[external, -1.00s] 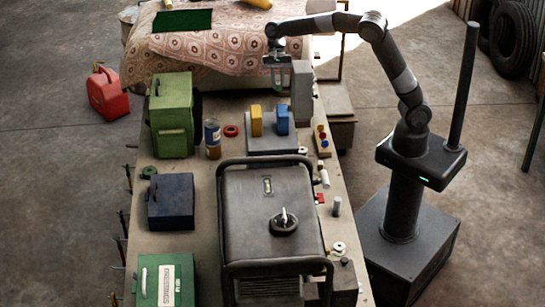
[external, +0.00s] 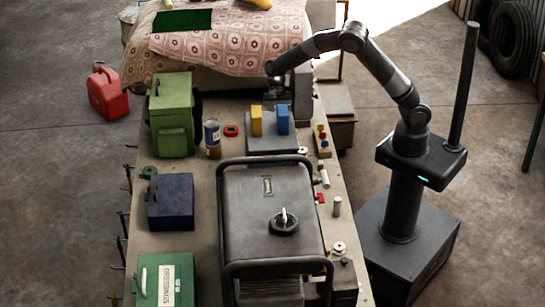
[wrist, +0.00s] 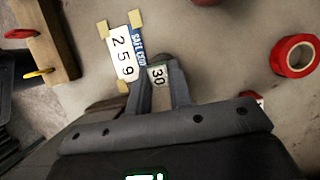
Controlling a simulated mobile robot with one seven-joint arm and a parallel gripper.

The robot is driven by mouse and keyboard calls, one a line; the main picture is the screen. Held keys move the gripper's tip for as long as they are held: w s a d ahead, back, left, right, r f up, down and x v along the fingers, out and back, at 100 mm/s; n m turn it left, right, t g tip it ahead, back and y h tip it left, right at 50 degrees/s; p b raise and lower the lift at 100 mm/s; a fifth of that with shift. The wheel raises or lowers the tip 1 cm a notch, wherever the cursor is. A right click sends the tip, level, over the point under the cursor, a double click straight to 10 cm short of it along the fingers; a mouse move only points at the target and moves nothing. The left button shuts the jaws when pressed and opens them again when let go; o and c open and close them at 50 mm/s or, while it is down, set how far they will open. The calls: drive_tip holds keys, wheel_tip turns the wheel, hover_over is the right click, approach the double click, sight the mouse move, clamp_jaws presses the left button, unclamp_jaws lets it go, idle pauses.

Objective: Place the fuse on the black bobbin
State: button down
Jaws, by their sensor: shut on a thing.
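The fuse (wrist: 157,76), a small pale piece marked "30", sits between the fingers of my gripper (wrist: 161,78) in the wrist view. My gripper is shut on it. A dark rounded thing (wrist: 163,58) shows just beyond the fuse; it may be the black bobbin, but most of it is hidden, and I cannot tell whether the fuse touches it. In the external view my gripper (external: 279,100) is low over the far end of the bench, behind the blue block, and the fuse cannot be made out.
A taped "259" card (wrist: 124,52) and red tape roll (wrist: 292,56) lie on the bench near my gripper. The blue block (external: 282,120) and yellow block (external: 256,121) stand in front; a grey upright box (external: 303,92) is close right. A wooden block with knobs (external: 322,142) is nearby.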

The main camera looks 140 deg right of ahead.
drive_tip(key=shift+f, duration=0.4)
drive_tip(key=shift+f, duration=0.15)
drive_tip(key=c, duration=1.3)
unclamp_jaws()
drive_tip(key=v, duration=1.2)
